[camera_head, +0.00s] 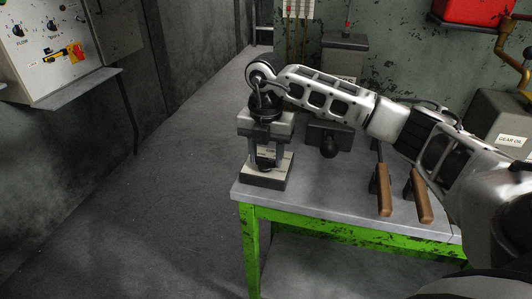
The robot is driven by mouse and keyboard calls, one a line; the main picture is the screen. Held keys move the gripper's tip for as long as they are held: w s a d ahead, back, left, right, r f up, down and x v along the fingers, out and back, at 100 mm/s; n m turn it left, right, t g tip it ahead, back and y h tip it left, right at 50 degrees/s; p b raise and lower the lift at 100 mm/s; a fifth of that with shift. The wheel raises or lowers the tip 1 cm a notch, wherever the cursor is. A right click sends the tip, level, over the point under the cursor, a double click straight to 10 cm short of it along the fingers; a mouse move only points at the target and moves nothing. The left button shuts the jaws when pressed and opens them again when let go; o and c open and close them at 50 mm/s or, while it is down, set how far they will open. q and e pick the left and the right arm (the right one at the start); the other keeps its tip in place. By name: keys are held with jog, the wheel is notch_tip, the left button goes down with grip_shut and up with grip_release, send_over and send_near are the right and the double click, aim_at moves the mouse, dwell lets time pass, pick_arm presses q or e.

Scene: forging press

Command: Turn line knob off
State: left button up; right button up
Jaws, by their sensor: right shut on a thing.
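A pale control panel (45,65) hangs on the wall at the upper left. It carries dark round knobs, one labelled FLOW (18,31) and another beside it (51,25), whose label is too small to read surely. A red and yellow rotary switch (68,53) sits below them. I cannot tell which one is the line knob. My left gripper is out of view.
The press stands at the left corner of a green-legged metal table (330,210). Two wooden-handled tools (384,190) lie on it, with a gear oil can (505,125) at the right. The floor (150,190) between panel and table is clear.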

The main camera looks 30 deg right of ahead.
aim_at(266, 159)
jog(key=shift+w+r, duration=0.1)
jog(key=shift+r, duration=0.05)
jog(key=o, duration=1)
notch_tip(266, 159, up, 16)
jog(key=shift+f+p, duration=0.1)
jog(key=shift+p, duration=0.25)
